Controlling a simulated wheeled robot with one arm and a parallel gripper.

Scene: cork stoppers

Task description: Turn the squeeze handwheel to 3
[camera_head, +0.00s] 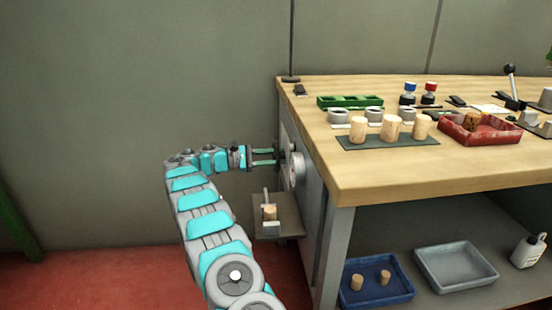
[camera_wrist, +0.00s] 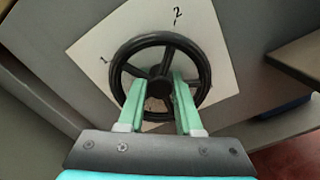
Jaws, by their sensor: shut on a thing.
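The squeeze handwheel (camera_wrist: 159,41) is a black spoked wheel in front of a pale square dial plate (camera_wrist: 214,60) in the wrist view. The marks 1 at the upper left and 2 at the top show on the plate; no 3 can be seen. My gripper (camera_wrist: 160,88) is shut on the handwheel, with its green fingers either side of the hub area. In the head view my gripper (camera_head: 272,156) reaches the bench's left side, and the handwheel (camera_head: 284,157) is small and partly hidden there.
Below the wheel a grey bracket (camera_head: 284,215) holds a cork. The wooden bench top (camera_head: 380,180) carries several corks, a green tray (camera_head: 350,101) and a red tray (camera_head: 480,139). A blue tray (camera_head: 352,292) and a grey tray (camera_head: 455,267) stand on the lower shelf. Left of my arm is clear floor.

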